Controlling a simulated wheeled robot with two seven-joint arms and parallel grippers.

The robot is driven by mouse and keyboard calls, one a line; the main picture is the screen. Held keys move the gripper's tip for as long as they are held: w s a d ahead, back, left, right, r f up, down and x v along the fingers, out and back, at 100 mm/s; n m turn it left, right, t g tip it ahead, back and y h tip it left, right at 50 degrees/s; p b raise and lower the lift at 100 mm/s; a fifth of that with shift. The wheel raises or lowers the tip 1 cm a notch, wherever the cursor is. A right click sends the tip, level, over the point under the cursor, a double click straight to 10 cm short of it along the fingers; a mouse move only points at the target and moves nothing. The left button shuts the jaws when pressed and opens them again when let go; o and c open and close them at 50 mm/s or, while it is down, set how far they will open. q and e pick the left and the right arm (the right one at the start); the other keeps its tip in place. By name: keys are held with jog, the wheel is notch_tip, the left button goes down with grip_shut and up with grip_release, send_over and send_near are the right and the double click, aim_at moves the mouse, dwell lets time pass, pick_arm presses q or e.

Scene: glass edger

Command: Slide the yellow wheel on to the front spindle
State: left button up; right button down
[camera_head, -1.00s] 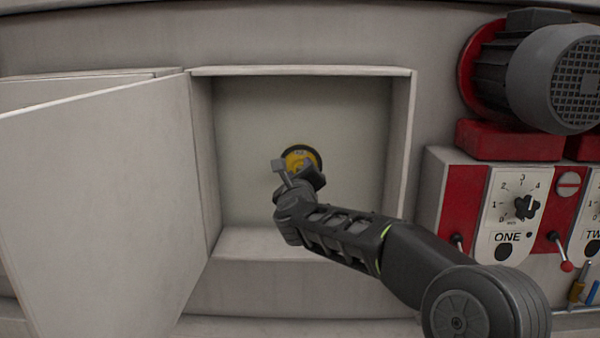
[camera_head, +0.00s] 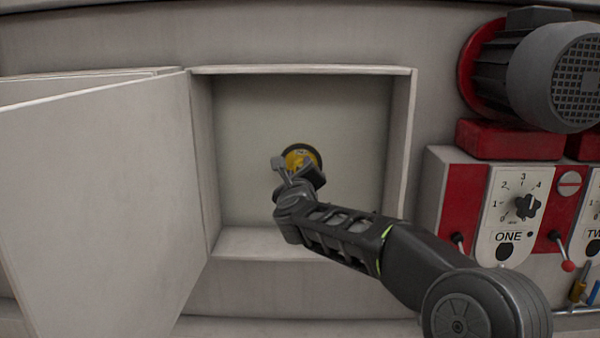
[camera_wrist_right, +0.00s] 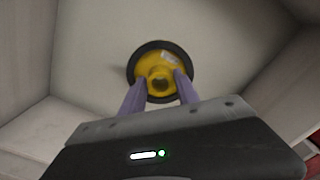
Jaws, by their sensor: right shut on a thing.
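The yellow wheel (camera_head: 301,157) has a dark rim and sits inside the open cabinet, in front of its back wall. In the right wrist view the yellow wheel (camera_wrist_right: 160,68) faces me with its round hub between my fingers. My right gripper (camera_head: 294,170) reaches into the cabinet and is shut on the wheel; its fingers (camera_wrist_right: 160,90) lie on both sides of the hub. The front spindle is not visible; the wheel and gripper cover the middle of the back wall. Whether the wheel is around a spindle I cannot tell. My left gripper is not in view.
The cabinet door (camera_head: 100,200) stands open to the left. The cabinet's side wall (camera_head: 402,150) and floor edge (camera_head: 255,245) surround my right arm. To the right are a grey motor (camera_head: 550,80) and a control panel with a dial (camera_head: 526,207). The cabinet's upper space is clear.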

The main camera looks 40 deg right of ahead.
jog(key=shift+p+x, duration=0.45)
jog(key=shift+x, duration=1.95)
jog(key=shift+p+x, duration=0.4)
jog(key=shift+x, duration=0.85)
jog(key=c, duration=0.8)
grip_release()
jog(key=shift+f, duration=0.1)
jog(key=shift+s+a, duration=0.1)
jog(key=b+v, duration=0.2)
jog(key=v, duration=0.4)
jog(key=shift+s, duration=0.1)
jog(key=shift+s+a, duration=0.4)
jog(key=shift+s, duration=0.05)
